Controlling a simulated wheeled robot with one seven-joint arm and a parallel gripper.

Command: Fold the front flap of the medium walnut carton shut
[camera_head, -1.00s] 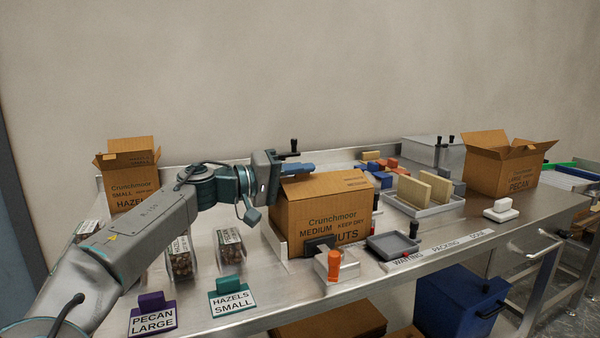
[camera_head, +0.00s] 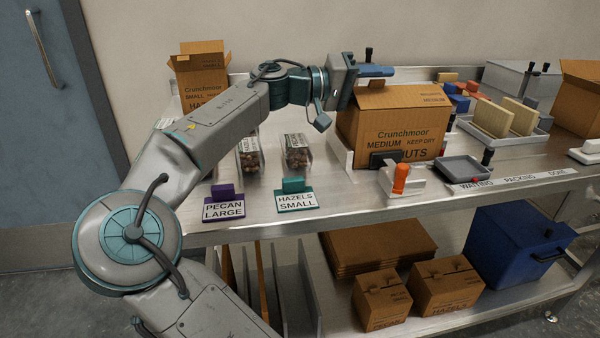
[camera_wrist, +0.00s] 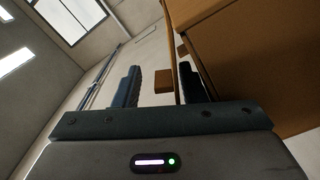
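The medium walnut carton (camera_head: 398,128) stands on the steel bench with its printed side facing me. Its top looks mostly covered by a printed panel (camera_head: 425,97); I cannot tell which flap that is. My gripper (camera_head: 376,71) is just above the carton's back left top edge. In the wrist view, my gripper (camera_wrist: 160,84) has its dark fingers apart. A thin cardboard panel (camera_wrist: 171,45), seen nearly edge-on, passes between them close to the right finger, and a small brown block shape (camera_wrist: 163,80) shows in the gap. The carton's wall (camera_wrist: 255,60) fills the right side.
An orange-handled tool (camera_head: 401,180) on a white holder and a grey tray (camera_head: 465,168) stand in front of the carton. Nut tubs (camera_head: 297,152) and label stands (camera_head: 295,196) are to its left. An open small hazels carton (camera_head: 200,75) is behind my arm.

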